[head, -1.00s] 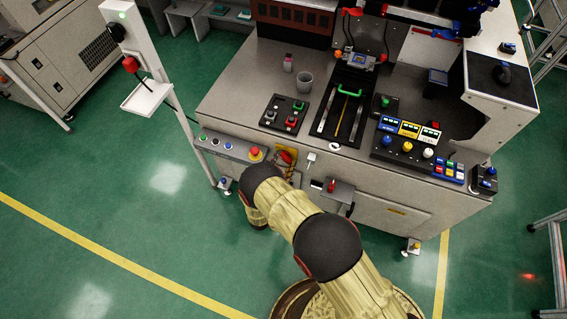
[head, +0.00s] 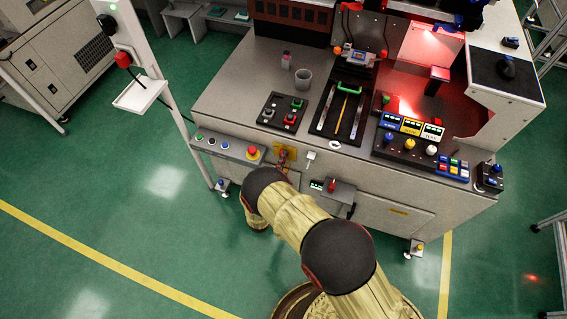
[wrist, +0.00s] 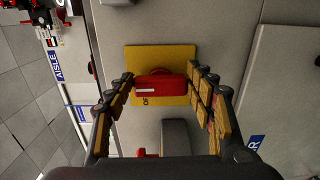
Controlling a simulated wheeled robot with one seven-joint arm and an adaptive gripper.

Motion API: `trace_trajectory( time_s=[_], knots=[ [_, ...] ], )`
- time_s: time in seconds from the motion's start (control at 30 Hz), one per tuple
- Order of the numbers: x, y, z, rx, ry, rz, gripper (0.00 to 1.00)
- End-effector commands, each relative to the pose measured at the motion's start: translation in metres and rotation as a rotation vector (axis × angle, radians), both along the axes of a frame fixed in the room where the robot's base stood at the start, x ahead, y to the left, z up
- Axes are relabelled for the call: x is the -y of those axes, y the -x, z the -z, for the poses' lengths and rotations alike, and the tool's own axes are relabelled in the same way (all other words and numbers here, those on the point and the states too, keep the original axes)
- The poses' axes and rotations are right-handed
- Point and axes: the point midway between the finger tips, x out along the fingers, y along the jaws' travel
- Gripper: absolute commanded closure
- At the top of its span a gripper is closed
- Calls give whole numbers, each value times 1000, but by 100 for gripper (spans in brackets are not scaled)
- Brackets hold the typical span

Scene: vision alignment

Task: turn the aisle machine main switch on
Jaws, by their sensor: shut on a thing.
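The main switch is a red handle (wrist: 160,88) with a white line, on a yellow plate (wrist: 136,60) on the machine's front panel. In the wrist view the handle lies across the picture, and a partly hidden letter mark shows on the plate below it. My gripper (wrist: 161,84) has its two segmented fingers closed on the handle's two ends. An "AISLE" label (wrist: 58,67) stands to the left. In the head view the yellow plate (head: 289,151) shows just beyond my arm, and my gripper there is mostly hidden.
A red emergency button (head: 253,152) sits left of the plate on the panel. A small box (head: 333,188) juts out to the right. A control panel (head: 284,112) and a cup (head: 303,78) are on the machine top. A white post (head: 150,60) stands at left.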

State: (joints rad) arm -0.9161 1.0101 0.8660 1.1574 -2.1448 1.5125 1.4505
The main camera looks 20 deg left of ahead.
Motion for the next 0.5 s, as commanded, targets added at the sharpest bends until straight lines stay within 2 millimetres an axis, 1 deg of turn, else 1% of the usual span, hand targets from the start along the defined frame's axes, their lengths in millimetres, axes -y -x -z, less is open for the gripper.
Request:
trace_trajectory(
  time_s=[0.2, 0.5],
  knots=[
    [1, 0, 2, 1, -39, 2, 71],
    [1, 0, 2, 1, -45, 2, 71]
  ],
)
